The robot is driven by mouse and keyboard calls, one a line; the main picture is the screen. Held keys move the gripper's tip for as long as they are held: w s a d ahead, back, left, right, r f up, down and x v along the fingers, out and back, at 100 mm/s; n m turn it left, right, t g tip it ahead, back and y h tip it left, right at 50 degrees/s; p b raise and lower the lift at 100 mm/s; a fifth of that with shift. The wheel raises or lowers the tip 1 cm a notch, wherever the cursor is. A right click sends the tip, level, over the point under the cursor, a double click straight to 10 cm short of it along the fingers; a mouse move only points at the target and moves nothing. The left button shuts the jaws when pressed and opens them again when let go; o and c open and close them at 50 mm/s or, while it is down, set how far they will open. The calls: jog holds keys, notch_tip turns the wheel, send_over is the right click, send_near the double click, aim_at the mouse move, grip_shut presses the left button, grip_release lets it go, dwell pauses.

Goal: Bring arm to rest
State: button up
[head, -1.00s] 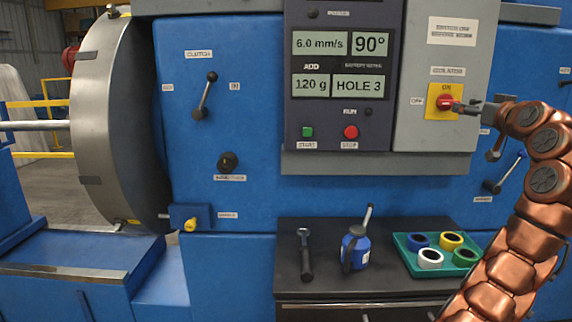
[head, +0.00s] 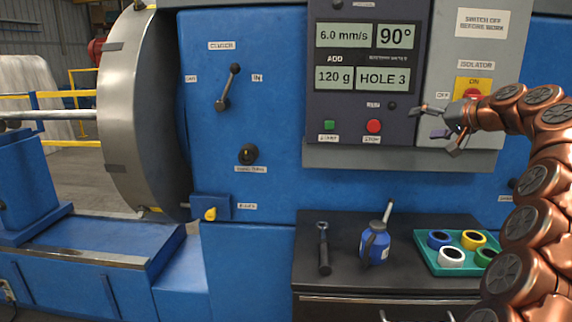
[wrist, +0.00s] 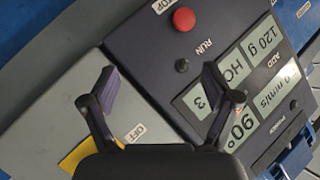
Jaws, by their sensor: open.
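My gripper (head: 432,128) is open and empty in front of the lower part of the grey isolator box (head: 487,48) in the head view. My copper arm reaches in from the right edge. In the wrist view, my gripper's two fingers (wrist: 157,95) are spread apart, with the dark control panel and the box behind them. The red isolator knob on its yellow plate (head: 463,84) is partly hidden behind my arm, and its position cannot be told.
A black bench top (head: 340,277) holds a dark-handled tool (head: 324,250), a blue bottle (head: 375,246) and a green tray (head: 428,262) of coloured rings. The control panel (head: 320,100) has green and red buttons. A large metal disc (head: 135,110) stands at left.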

jog(key=s+a+f+n+g+y, duration=0.1)
jog(key=s+a+f+g, duration=0.2)
jog(key=a, duration=0.4)
jog(key=s+a+f+n+g, duration=0.1)
jog(key=s+a+f, duration=0.1)
jog(key=s+a, duration=0.35)
jog(key=s+a+f+g+h, duration=0.1)
jog(key=s+a+f+g, duration=0.3)
jog(key=s+a+f, duration=0.55)
jog(key=s+d+f+g+h, duration=0.1)
jog(key=s+f, duration=0.5)
jog(key=s, duration=0.6)
jog(key=s+d+f+g+h, duration=0.1)
jog(key=s+f+g+h, duration=0.2)
jog(key=s+f, duration=0.4)
jog(key=s+d+f+g+h, duration=0.2)
jog(key=s+f, duration=0.5)
jog(key=s, duration=1)
jog(key=shift+s+n, duration=0.2)
jog(key=shift+n, duration=0.2)
jog(key=shift+d, duration=0.1)
